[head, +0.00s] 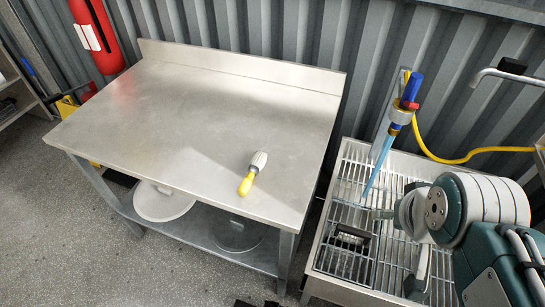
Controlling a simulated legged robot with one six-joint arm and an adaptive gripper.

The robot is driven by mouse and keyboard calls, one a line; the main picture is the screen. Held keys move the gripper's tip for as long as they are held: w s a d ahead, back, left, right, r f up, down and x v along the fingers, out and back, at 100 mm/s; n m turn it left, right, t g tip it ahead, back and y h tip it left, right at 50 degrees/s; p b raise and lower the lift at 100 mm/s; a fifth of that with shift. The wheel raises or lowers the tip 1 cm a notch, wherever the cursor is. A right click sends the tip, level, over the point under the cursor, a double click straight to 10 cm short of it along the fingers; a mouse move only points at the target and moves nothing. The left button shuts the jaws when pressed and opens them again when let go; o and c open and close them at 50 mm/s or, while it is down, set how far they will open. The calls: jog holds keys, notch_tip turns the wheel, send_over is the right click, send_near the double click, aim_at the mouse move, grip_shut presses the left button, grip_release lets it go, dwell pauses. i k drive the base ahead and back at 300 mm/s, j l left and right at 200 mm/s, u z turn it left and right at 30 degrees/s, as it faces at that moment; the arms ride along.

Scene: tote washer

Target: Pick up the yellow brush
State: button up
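The yellow brush (247,184) lies on the steel table (180,105), right of its middle and fairly near the front edge. Its yellow handle points toward the front and its pale grey bristle head points toward the back. Nothing touches it but the table top. My arm is at the right, over the grated sink. My gripper (408,225) is at the arm's grey end, well to the right of the brush and apart from it. The arm partly hides it, and its fingers cannot be made out clearly.
The grated sink (330,262) stands right of the table, with a dark rectangular item (349,238) on it. A blue and red spray nozzle (408,97) and yellow hose (450,158) rise behind. White (163,203) and dark round items are on the lower shelf. The table top is otherwise clear.

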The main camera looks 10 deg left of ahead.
aim_at(257, 162)
jog(key=j+z, duration=0.15)
jog(key=j, duration=0.35)
jog(key=j+z, duration=0.15)
jog(key=j, duration=0.35)
jog(key=j+z, duration=0.15)
jog(key=j, duration=0.35)
jog(key=k+j+z, duration=0.15)
jog(key=j, duration=0.3)
jog(key=j+z, duration=0.15)
jog(key=j, duration=0.35)
jog(key=k+j+z, duration=0.15)
jog(key=j, duration=0.35)
jog(key=k+j+z, duration=0.15)
jog(key=j, duration=0.3)
